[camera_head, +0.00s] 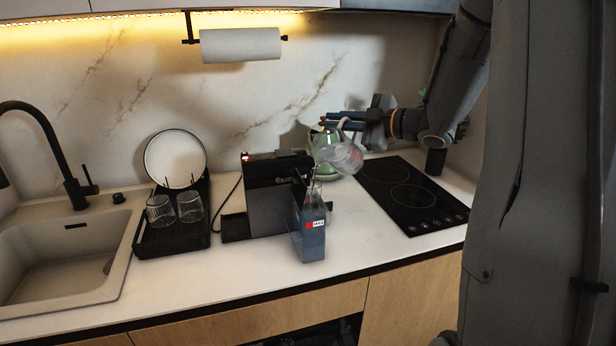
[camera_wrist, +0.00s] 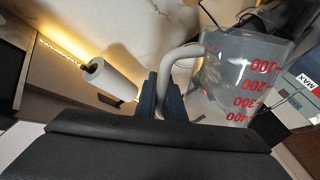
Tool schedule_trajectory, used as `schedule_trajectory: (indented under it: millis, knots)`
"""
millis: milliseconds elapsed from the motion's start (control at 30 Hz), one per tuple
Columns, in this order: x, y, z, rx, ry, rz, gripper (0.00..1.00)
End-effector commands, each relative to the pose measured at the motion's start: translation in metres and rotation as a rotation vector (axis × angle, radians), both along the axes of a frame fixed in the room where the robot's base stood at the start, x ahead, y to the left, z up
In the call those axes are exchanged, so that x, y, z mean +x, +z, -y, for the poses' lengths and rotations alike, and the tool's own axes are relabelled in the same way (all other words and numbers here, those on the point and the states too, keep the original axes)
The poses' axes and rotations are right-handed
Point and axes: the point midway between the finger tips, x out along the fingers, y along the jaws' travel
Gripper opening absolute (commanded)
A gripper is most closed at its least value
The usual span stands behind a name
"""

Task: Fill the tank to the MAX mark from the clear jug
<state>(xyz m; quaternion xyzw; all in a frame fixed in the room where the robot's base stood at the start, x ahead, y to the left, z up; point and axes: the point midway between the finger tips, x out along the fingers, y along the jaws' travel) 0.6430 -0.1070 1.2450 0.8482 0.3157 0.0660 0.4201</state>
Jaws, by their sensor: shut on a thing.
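My gripper (camera_head: 333,121) is shut on the handle of the clear jug (camera_head: 341,156) and holds it tilted above the tank (camera_head: 310,238). In the wrist view the fingers (camera_wrist: 162,98) close around the pale handle, and the jug (camera_wrist: 235,75) shows red measuring marks. A thin stream runs from the jug's lower lip down into the tank's open top. The tank is a narrow, see-through container with a bluish fill and a red and white label. The MAX label also shows in the wrist view (camera_wrist: 305,82). The exact water level against the mark is hard to tell.
A dark coffee machine (camera_head: 268,195) stands left of the tank. A green rounded thing (camera_head: 326,142) is behind the jug. A black hob (camera_head: 412,197) lies to the right. A dish rack (camera_head: 172,238) with glasses and a plate is beside the sink (camera_head: 58,262).

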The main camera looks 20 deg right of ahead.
Motion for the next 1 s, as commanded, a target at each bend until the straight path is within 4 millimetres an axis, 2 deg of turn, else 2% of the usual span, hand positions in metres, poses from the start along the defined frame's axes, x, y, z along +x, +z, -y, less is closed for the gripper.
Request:
schedule_trajectory:
  millis: [1000]
  knots:
    - [-0.0019,0.0078,-0.0039,-0.054,0.001,0.032,0.0]
